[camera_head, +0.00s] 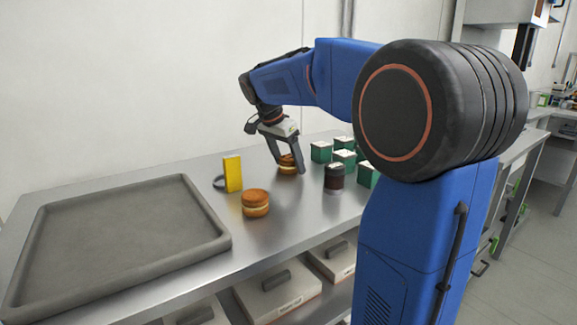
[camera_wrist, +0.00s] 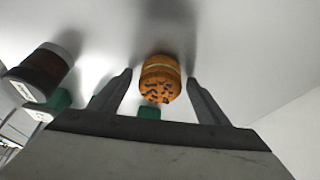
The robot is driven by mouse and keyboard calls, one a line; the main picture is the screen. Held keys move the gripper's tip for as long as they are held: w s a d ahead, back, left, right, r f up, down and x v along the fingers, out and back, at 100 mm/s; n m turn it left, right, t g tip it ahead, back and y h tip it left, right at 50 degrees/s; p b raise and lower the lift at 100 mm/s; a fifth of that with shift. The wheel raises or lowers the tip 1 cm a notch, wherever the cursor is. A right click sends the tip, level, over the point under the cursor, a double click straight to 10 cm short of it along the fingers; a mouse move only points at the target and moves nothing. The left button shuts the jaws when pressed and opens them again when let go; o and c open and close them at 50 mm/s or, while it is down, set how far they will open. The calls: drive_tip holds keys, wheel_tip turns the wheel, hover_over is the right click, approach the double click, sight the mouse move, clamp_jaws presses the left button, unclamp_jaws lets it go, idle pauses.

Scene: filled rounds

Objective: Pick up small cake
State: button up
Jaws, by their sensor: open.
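A small round cake with an orange-brown top and a pale filling band (camera_head: 286,168) stands on the steel table under my gripper (camera_head: 290,160). In the wrist view the cake (camera_wrist: 161,72) shows dark specks on its top and sits between the two fingertips (camera_wrist: 160,82). My gripper is open, with a finger on each side of the cake; I cannot tell whether either touches it. In the head view a finger partly hides the cake. A second, similar round cake (camera_head: 256,205) stands nearer the front, apart from the gripper.
A dark jar (camera_head: 334,178) and several green boxes (camera_head: 321,151) stand right of the gripper. A yellow block with a dark ring beside it (camera_head: 233,173) stands to the left. A large empty grey tray (camera_head: 218,238) fills the table's left. Lidded boxes (camera_head: 285,298) sit below.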

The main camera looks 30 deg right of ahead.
drive_tip(key=c, duration=0.8)
